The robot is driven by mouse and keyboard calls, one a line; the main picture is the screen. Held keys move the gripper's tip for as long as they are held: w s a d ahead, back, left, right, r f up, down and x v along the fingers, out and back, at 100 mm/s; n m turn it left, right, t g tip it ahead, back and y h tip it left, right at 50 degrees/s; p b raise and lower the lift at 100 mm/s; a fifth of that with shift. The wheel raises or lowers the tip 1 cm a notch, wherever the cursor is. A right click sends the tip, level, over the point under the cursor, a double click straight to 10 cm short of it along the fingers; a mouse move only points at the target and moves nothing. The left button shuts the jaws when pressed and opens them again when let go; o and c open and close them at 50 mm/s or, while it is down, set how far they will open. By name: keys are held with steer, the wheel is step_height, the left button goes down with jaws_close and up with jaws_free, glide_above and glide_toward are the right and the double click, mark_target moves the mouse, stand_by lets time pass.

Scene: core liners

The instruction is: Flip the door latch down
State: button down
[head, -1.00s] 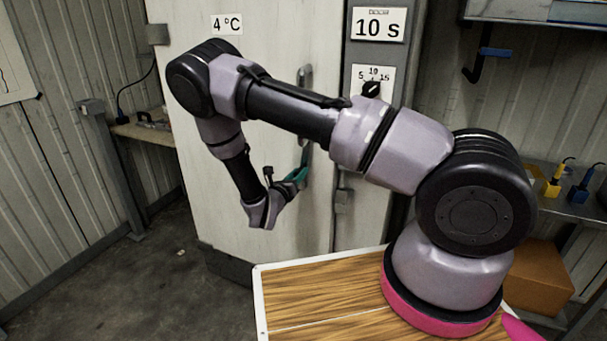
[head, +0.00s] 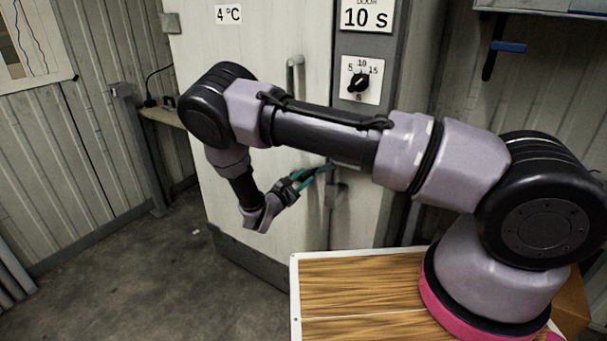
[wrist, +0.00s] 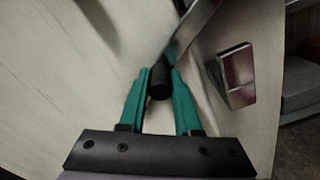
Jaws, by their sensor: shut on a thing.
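The cold-room door (head: 262,150) is a pale panel that stands behind my arm. In the wrist view, the door latch (wrist: 192,32) is a flat metal bar that slants down to a black cylindrical end. My gripper (wrist: 160,74) has its two teal fingers on either side of that black end, shut on it. In the head view, my gripper (head: 320,170) is at the door's right edge, below the dial. The latch is too small there and partly hidden by my arm, so its tilt is hard to tell.
A metal bracket (wrist: 236,76) is right of the fingers in the wrist view. A vertical door handle (head: 295,78) and a dial plate (head: 361,80) are above my arm. A wooden-topped surface (head: 360,285) is under my arm's base. Bare floor (head: 150,275) lies at left.

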steer(key=m, duration=0.1)
steer(key=f+m, duration=0.1)
steer(key=shift+s+d+f+m, duration=0.25)
steer(key=shift+d+f+m, duration=0.1)
steer(key=shift+f+m, duration=0.05)
steer(key=shift+s+d+f+m, duration=0.1)
steer(key=shift+f+m, duration=0.5)
steer(key=shift+m, duration=0.3)
steer(key=shift+d+f+m, duration=0.1)
steer(key=shift+f+m, duration=0.45)
steer(key=shift+m, duration=0.35)
steer(key=c, duration=0.6)
jaws_free()
steer(key=shift+a, duration=0.1)
steer(key=v, duration=1)
steer(key=shift+s+a, duration=0.2)
steer(key=shift+s, duration=0.15)
